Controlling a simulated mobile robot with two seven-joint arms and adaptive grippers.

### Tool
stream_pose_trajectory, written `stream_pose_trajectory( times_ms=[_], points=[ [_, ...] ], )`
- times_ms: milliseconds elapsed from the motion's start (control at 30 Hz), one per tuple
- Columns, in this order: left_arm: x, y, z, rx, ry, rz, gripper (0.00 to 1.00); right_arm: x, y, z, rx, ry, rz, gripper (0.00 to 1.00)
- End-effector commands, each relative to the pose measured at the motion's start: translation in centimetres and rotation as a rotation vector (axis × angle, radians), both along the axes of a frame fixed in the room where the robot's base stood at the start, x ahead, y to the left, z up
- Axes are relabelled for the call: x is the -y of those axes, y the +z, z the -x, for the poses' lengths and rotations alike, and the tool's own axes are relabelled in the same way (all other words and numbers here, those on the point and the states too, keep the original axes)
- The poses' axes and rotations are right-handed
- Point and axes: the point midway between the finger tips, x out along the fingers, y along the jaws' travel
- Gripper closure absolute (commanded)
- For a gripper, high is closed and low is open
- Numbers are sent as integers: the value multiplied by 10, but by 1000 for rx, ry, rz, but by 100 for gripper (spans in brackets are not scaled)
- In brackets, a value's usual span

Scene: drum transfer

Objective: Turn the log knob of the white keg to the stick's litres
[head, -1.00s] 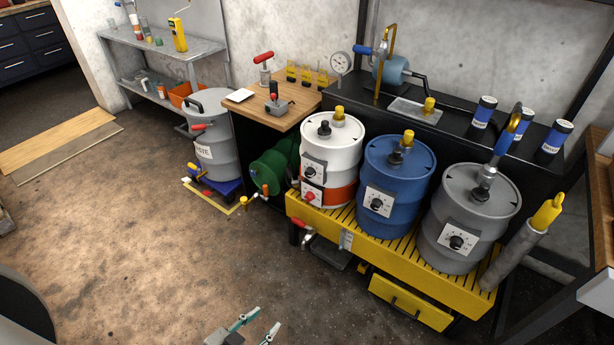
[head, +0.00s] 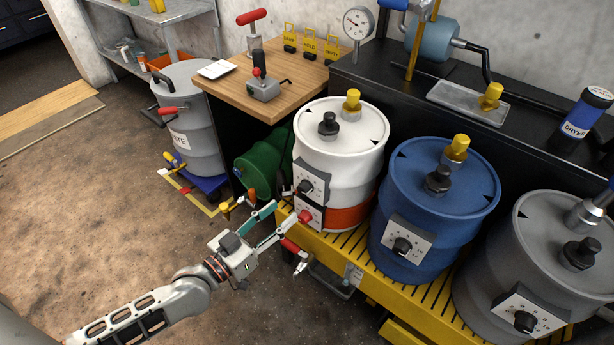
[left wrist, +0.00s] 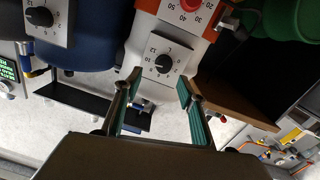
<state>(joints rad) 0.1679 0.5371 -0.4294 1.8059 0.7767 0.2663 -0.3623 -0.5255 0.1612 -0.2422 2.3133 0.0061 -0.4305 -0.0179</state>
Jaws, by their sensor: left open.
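The white keg (head: 340,125) with an orange lower band stands on the yellow grated platform. Its front has a black knob (head: 305,186) on a white dial, with a red knob (head: 305,216) on a dial below. My left gripper (head: 284,216) is open and empty in front of these dials, apart from them. In the left wrist view the picture is upside down: the black knob (left wrist: 163,62) shows beyond and between the open fingertips (left wrist: 158,84), and the red knob (left wrist: 190,4) is at the top edge. I cannot identify a measuring stick. My right gripper is not in view.
The blue keg (head: 435,210) and grey keg (head: 530,240) stand to the right on the same yellow platform (head: 345,250). A green drum (head: 258,168) lies left of the white keg. A red-handled tap (head: 292,246) is close to my gripper.

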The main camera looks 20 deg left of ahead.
Motion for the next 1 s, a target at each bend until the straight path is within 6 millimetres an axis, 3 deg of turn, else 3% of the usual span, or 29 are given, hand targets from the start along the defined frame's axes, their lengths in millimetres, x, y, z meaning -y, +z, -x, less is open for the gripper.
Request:
stream_pose_trajectory(
  times_ms=[33,167,600,1000],
  points=[
    [-3,-7,-2,-4,3,6,59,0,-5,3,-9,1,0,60],
    [-4,-2,-13,8,9,14,59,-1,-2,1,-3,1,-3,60],
    [20,-1,-69,8,9,14,59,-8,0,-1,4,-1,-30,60],
    [24,0,-80,9,8,11,59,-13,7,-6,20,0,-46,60]
  ],
)
